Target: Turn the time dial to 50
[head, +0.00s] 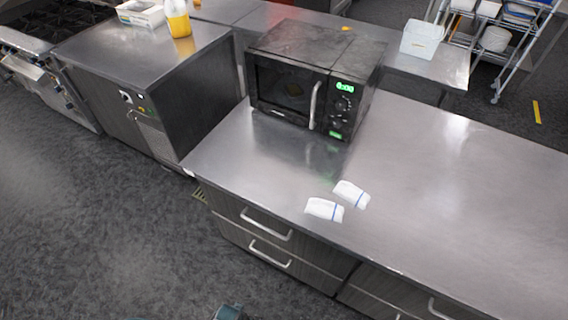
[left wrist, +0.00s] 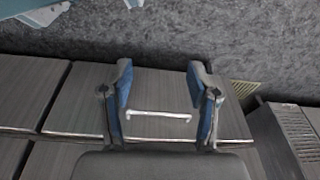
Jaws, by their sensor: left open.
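A black microwave (head: 290,50) stands on the steel counter in the head view, its front turned toward me. Its control panel is right of the door handle (head: 313,106), with a lit green display (head: 345,87). Below the display is a round dark dial (head: 343,104); its setting is too small to read. My left gripper (left wrist: 160,75) is open and empty in the left wrist view, with a drawer front and its handle (left wrist: 158,115) showing between and beyond its fingers. It is well apart from the microwave. My right gripper is not in view.
Two folded white cloths (head: 338,202) lie on the steel counter (head: 460,200) in front of the microwave. Drawers with handles (head: 268,228) are below the counter edge. The counter's right side is clear.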

